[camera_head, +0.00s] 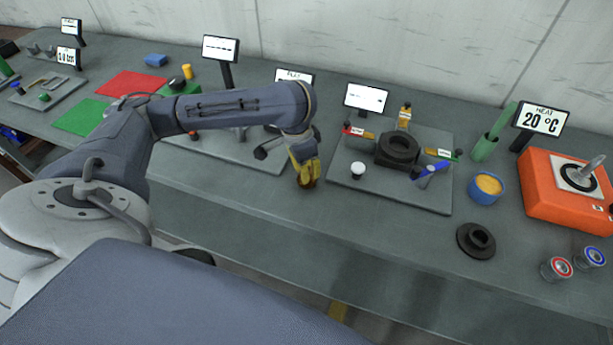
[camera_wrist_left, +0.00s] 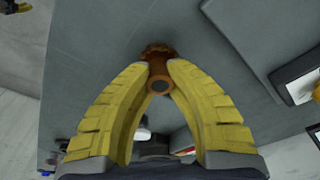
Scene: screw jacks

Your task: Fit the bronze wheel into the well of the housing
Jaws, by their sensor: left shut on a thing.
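The bronze wheel (camera_wrist_left: 157,67) is between my left gripper's yellow fingertips (camera_wrist_left: 157,76), its toothed edge pointing away from the palm. In the head view my left gripper (camera_head: 305,180) points down beside the left edge of the housing's base plate, and a bit of the bronze wheel (camera_head: 311,184) shows at its tips. The dark housing (camera_head: 384,159) stands on the grey plate (camera_head: 390,190), to the right of the gripper and apart from it. Its round well opens upward. My right gripper is not in view.
Around the housing stand a white-topped knob (camera_head: 357,169), a blue-handled tool (camera_head: 434,168) and several labelled coloured parts. A black flanged part (camera_head: 476,241) lies right of the plate, near a blue cup (camera_head: 486,188) and an orange heater (camera_head: 560,205).

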